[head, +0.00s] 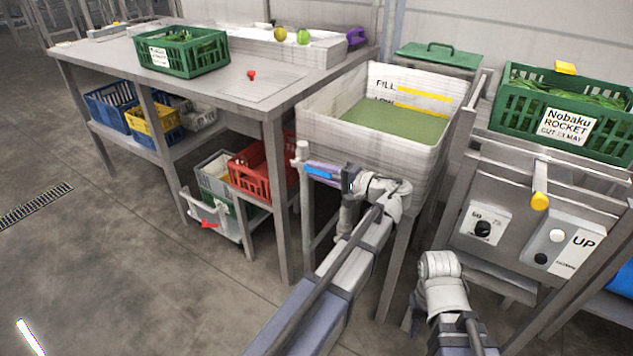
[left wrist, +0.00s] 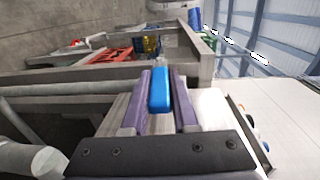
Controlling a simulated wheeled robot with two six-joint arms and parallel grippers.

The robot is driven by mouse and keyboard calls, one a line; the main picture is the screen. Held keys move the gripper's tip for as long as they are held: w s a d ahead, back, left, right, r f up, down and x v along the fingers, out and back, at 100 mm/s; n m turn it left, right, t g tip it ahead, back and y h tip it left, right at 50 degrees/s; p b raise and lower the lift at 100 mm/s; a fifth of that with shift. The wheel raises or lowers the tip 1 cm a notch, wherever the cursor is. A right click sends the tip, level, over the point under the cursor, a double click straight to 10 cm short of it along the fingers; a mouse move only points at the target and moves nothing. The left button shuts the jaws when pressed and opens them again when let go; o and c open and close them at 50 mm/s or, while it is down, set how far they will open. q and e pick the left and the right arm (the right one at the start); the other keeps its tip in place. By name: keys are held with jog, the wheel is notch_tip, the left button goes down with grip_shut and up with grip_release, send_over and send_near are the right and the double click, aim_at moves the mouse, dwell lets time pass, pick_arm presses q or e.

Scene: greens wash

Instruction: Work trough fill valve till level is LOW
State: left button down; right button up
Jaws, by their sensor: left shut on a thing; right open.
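The wash trough (head: 451,115) is a white-grey basin holding green water (head: 395,122). Its back wall carries a FILL mark with a yellow line (head: 412,90) and a LOW mark with a yellow line (head: 421,109) below it. The water surface lies close to the LOW mark, hiding part of its lettering. A blue valve handle (head: 318,173) is at the trough's front left. My left gripper (left wrist: 160,80) is shut on this blue handle (left wrist: 160,92), with a purple finger on each side. My right arm shows at lower right, but its fingers are not visible.
A steel table (head: 210,83) with a green crate (head: 182,53) stands left, crates beneath it. A green rocket crate (head: 500,100) stands right, above a panel with a knob (head: 483,228) and an UP control box (head: 560,247). Open floor lies at lower left.

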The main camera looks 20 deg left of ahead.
pick_arm(q)
jog(key=shift+f+y+b, duration=0.45)
jog(key=shift+y+b, duration=0.15)
jog(key=shift+b, duration=0.4)
jog(key=c, duration=0.7)
grip_release()
jog(key=shift+r, duration=0.1)
jog(key=d, duration=0.5)
jog(key=s+d, duration=0.1)
jog(key=d, duration=0.1)
jog(key=shift+s+d, duration=0.1)
jog(key=shift+d, duration=0.3)
